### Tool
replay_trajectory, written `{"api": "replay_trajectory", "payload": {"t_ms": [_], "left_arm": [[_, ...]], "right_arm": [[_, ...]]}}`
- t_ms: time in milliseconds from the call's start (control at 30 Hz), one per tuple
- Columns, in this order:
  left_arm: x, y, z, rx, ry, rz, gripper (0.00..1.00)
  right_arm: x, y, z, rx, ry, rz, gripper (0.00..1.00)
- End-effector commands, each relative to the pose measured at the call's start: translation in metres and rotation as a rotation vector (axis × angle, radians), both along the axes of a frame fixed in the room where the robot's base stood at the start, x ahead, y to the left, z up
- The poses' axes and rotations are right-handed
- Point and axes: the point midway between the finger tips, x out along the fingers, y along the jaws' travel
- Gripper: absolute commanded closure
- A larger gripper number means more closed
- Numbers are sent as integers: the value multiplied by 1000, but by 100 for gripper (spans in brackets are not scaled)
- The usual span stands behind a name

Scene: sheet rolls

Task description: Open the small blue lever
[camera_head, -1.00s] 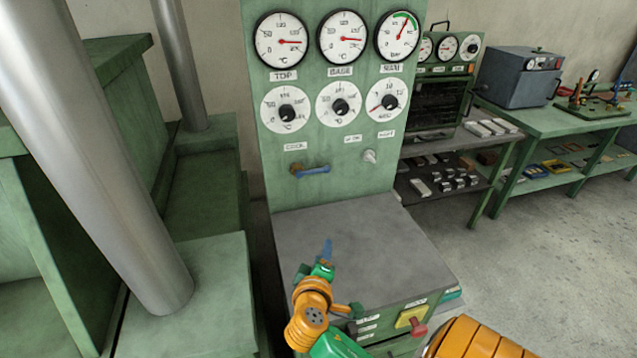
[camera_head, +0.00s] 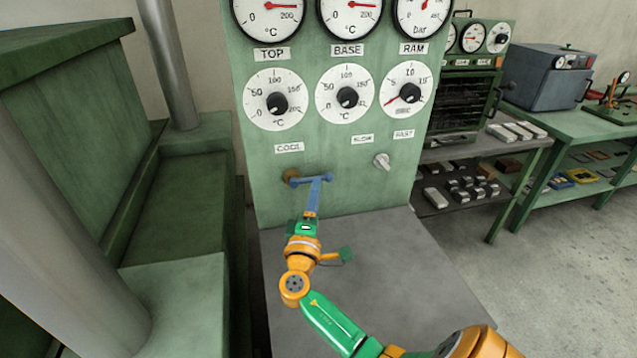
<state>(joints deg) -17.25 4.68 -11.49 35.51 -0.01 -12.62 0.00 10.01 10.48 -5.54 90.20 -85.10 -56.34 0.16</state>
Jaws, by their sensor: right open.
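The small blue lever (camera_head: 304,181) sticks out sideways to the right from a brass valve (camera_head: 291,176) on the green panel, below the COOL label (camera_head: 289,148). My right gripper (camera_head: 318,181) is at the lever's right end, with its blue fingers pointing up at it. The fingers overlap the lever in the picture, and I cannot tell whether they touch it. The right gripper is open. My left gripper is not in view.
The green panel (camera_head: 240,160) carries gauges and dials above the lever. A grey knob (camera_head: 382,161) sits to the right. Green machinery and a steel column (camera_head: 60,230) stand at the left.

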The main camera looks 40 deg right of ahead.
Motion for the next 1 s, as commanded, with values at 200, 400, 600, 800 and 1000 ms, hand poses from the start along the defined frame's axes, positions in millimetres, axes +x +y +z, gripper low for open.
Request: {"api": "replay_trajectory", "payload": {"t_ms": [200,400,600,800,1000], "left_arm": [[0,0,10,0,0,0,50],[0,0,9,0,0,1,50],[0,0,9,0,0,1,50],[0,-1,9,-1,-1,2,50],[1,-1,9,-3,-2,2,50]], "right_arm": [[20,-26,8,0,1,-1,53],[23,-29,7,2,0,-1,53],[22,-29,7,2,0,-1,88],[22,-29,7,2,0,-1,100],[22,-29,7,2,0,-1,100]]}}
